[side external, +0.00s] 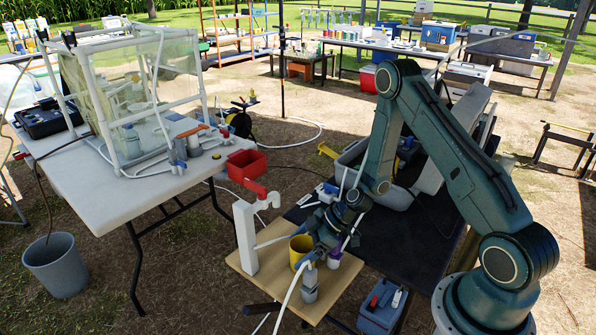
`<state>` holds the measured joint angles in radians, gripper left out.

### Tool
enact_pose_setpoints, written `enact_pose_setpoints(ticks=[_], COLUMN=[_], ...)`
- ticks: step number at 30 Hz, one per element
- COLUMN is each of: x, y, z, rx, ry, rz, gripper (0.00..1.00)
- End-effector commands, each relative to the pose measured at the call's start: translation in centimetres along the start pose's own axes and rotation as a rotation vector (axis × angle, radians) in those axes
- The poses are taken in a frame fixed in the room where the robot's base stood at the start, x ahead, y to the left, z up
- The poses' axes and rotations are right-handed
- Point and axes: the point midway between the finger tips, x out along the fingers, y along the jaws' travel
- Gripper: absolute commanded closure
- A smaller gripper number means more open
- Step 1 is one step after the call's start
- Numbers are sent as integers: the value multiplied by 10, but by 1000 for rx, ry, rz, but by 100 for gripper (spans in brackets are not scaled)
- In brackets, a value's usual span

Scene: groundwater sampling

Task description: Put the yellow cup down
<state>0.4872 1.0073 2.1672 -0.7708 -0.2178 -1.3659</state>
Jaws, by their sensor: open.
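The yellow cup (299,247) stands upright on the light wooden board (275,284) at the front of the dark table. My gripper (314,243) is low over the board, just right of the cup and very close to it. Its jaws are open, but the fingers are small and partly lost among the objects there. I cannot tell whether a finger touches the cup. The cup's right side is partly hidden by the gripper.
A white post with a red-handled tap (247,236) stands left of the cup. A grey bottle with a blue top (310,284) and a white tube stand in front. A purple-topped container (335,257) is at the right. A grey bin (372,165) sits behind.

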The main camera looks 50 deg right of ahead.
Motion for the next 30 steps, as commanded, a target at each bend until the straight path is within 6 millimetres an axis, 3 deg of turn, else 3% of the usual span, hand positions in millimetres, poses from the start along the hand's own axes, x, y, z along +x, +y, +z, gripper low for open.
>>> enact_pose_setpoints(ticks=[6, 13, 15, 30], x=[0, 0, 0, -6], y=[0, 0, 0, 0], z=[0, 0, 0, -6], rx=[0, 0, 0, -1], ry=[0, 0, 0, 1], rz=[0, 0, 0, 1], gripper=[14, 57, 65, 65])
